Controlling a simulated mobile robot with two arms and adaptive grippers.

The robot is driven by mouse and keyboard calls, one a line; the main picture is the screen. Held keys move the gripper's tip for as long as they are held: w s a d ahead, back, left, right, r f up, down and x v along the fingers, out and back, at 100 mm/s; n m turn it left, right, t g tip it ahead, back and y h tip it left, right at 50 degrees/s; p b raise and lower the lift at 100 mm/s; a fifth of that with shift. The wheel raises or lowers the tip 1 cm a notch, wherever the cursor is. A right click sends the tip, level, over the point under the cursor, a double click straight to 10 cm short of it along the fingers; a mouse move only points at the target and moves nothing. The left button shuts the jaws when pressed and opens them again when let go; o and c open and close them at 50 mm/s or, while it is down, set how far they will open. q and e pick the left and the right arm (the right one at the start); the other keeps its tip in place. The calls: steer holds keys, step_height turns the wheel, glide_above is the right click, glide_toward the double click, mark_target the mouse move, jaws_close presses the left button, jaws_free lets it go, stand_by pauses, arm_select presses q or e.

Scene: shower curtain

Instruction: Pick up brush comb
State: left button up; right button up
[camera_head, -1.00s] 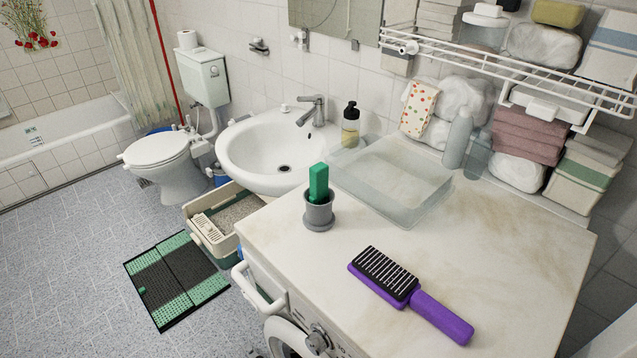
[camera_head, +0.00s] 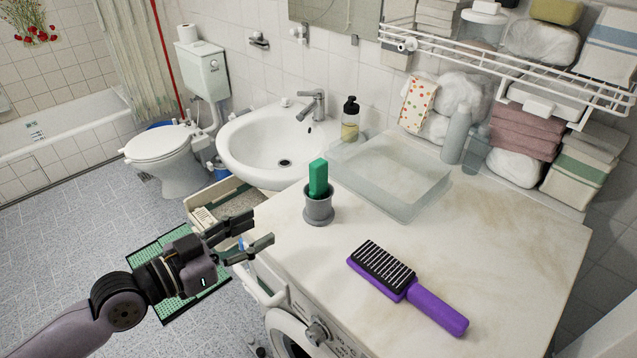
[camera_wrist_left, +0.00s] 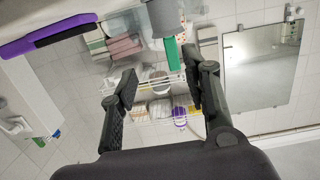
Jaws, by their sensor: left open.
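The purple brush comb (camera_head: 405,287) lies on the white countertop with its black bristle head toward the back left and its handle toward the front right. In the left wrist view the brush comb (camera_wrist_left: 50,34) shows at the upper left, outside my fingers. My left gripper (camera_head: 262,233) is open and empty, off the left edge of the countertop, to the left of the brush comb and apart from it. It also shows in the left wrist view (camera_wrist_left: 160,82), with its two fingers spread. My right gripper is not in view.
A grey cup (camera_head: 318,207) holding a green item (camera_head: 318,178) stands near the countertop's left edge, close to my left gripper. A translucent tray (camera_head: 390,178) lies behind. A wire shelf (camera_head: 510,72) hangs above the back. The countertop around the brush comb is clear.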

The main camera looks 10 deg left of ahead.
arm_select(q)
step_height(320, 180, up, 3)
steer(key=w+a+t, duration=0.1)
steer(key=p, duration=0.6)
glide_toward(312, 177)
steer(key=x, duration=0.6)
steer(key=shift+w+a+r, duration=0.1)
steer(key=shift+a+r, duration=0.1)
steer(key=shift+r, duration=0.2)
steer(key=shift+w+d+f, duration=0.15)
steer(key=shift+w+d, duration=0.1)
steer(key=shift+w, duration=0.1)
steer(key=p+x, duration=0.1)
steer(key=x, duration=0.3)
steer(key=shift+d+f+p, duration=0.15)
steer(key=shift+d+p, duration=0.15)
steer(key=shift+p, duration=0.05)
steer(key=shift+w+d+f, duration=0.15)
steer(key=shift+w+d, duration=0.1)
steer(key=shift+w, duration=0.05)
steer(key=shift+a, duration=0.1)
